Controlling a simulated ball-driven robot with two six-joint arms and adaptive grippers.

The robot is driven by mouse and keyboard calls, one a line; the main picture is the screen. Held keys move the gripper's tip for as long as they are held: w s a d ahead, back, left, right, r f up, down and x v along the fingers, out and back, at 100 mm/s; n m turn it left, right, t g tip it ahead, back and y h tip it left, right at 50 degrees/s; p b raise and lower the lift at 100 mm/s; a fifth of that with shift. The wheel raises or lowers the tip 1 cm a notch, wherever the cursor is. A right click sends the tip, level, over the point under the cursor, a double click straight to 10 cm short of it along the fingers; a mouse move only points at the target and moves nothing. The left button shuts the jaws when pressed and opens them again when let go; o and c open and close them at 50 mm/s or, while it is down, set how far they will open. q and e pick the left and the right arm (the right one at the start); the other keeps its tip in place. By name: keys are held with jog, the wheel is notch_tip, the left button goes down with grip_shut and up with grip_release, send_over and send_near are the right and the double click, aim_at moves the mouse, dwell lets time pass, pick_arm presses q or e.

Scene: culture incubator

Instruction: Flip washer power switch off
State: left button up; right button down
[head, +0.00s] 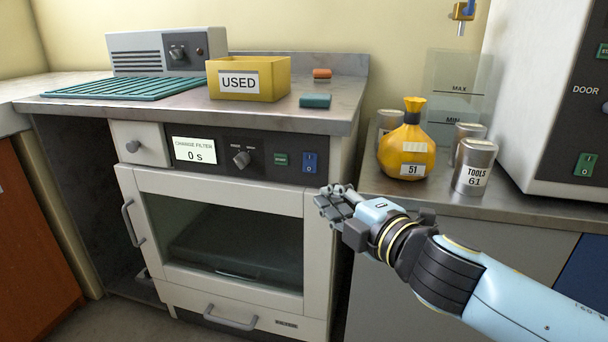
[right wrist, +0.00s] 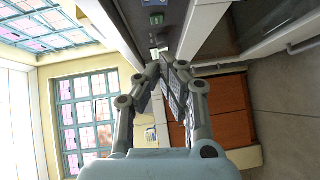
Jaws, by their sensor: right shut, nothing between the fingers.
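The washer (head: 213,181) is a white front-loading cabinet with a dark glass door and a dark control panel (head: 262,172). Its blue power switch (head: 310,162) sits at the panel's right end, and I cannot tell its position. My right gripper (head: 332,201) is shut and empty, below and slightly right of the switch, apart from it. In the right wrist view the shut fingers (right wrist: 168,64) point toward the panel, with the blue switch (right wrist: 153,3) at the top edge. My left gripper is not in view.
A green button (head: 281,160), a knob (head: 241,158) and a display (head: 194,151) share the panel. A yellow USED bin (head: 273,91) stands on top. A yellow bottle (head: 402,152) and metal canisters (head: 474,167) stand right. The air before the panel is clear.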

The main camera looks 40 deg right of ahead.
jog(key=p, duration=0.3)
send_near(307, 172)
jog(key=w+a+r, duration=0.2)
jog(key=w+a, duration=0.2)
jog(key=w, duration=0.1)
jog(key=w+d, duration=0.1)
jog(key=w+d+f+b, duration=0.1)
jog(key=shift+d, duration=0.3)
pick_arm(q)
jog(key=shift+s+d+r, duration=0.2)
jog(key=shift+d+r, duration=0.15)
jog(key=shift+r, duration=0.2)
